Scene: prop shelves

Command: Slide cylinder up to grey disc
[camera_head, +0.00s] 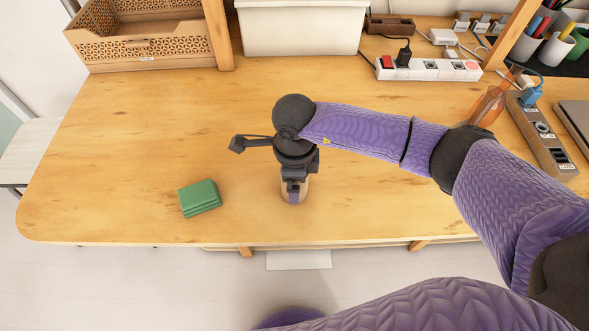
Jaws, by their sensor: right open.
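My right gripper (293,187) points down near the front middle of the wooden table, with its jaws open. A pale tan, rounded object (304,191), which looks like the cylinder, shows just below and around the fingers. The gripper hides most of it, and I cannot tell whether the fingers touch it. I cannot make out a grey disc; my right arm and wrist cover part of the table. My left gripper is not in view.
A green stacked block (200,197) lies left of the gripper. A wooden crate (140,48), a white bin (300,28) and a power strip (430,70) stand at the back. A socket bar (543,135) is at right. The table's left half (130,130) is mostly clear.

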